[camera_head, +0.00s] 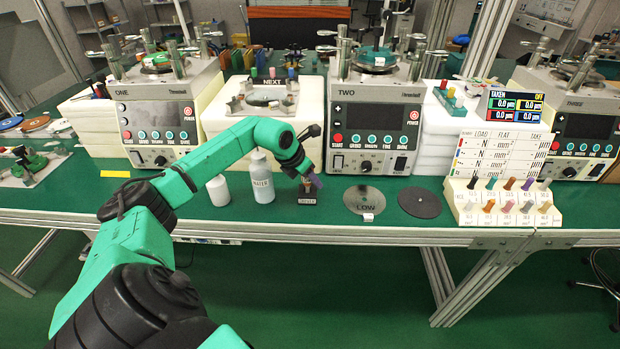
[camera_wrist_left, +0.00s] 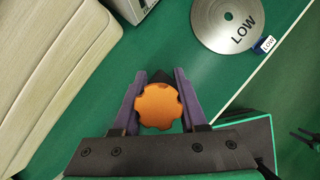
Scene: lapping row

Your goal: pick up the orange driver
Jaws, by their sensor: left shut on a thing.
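The orange driver shows in the left wrist view as a round, lobed orange knob (camera_wrist_left: 158,106) between my two purple fingers. My left gripper (camera_head: 309,182) is shut on it, one finger on each side. In the head view the gripper is low over a small dark holder labelled DRIVER (camera_head: 307,200) near the front of the green bench. The driver's shaft is hidden, and I cannot tell whether it is still in the holder. My right gripper is not in view.
A water bottle (camera_head: 262,178) and a white jar (camera_head: 218,190) stand just left of the gripper. A grey LOW disc (camera_head: 364,200) and a dark disc (camera_head: 419,204) lie to the right. Machine TWO (camera_head: 374,125) stands behind. A stepped rack (camera_head: 503,207) stands farther right.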

